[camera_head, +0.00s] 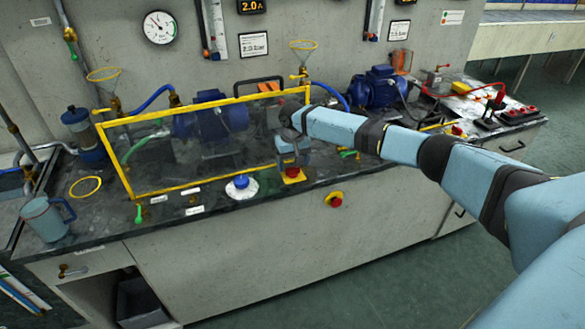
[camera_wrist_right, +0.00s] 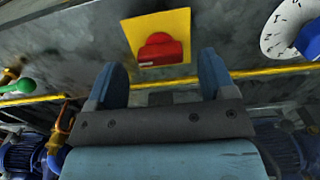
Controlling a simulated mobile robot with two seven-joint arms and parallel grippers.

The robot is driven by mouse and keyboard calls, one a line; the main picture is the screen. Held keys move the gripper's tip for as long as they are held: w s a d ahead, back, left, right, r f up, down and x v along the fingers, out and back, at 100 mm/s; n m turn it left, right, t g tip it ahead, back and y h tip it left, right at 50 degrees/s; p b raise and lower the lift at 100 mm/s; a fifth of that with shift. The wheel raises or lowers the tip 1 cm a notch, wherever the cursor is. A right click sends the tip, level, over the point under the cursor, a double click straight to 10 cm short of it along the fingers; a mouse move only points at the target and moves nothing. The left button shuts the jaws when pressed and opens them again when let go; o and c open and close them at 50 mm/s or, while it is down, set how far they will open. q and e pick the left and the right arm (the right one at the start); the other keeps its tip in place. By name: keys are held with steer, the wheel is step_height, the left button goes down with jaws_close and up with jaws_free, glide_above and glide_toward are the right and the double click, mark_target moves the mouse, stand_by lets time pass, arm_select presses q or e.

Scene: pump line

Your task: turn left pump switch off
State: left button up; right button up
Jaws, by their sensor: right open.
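The left pump switch (camera_head: 293,175) is a red knob on a yellow plate, on the dark bench top near the front edge. My right gripper (camera_head: 291,160) is above it and partly hides it in the head view. In the right wrist view, the red switch (camera_wrist_right: 160,48) lies ahead of and between the two fingers of the open gripper (camera_wrist_right: 162,72). No contact is visible there. The switch's exact turn position is too small to read. The left pump (camera_head: 210,122) is blue and stands behind a clear guard. My left gripper is not in view.
The yellow-framed guard (camera_head: 200,101) stands close behind the switch. A blue knob on a white dial (camera_head: 241,186) is to its left. A red emergency button (camera_head: 334,199) is on the bench's front face. A blue mug (camera_head: 44,219) stands at the left end.

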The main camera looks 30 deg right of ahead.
steer(key=shift+f, duration=1)
steer(key=c, duration=0.9)
steer(key=shift+c, duration=0.2)
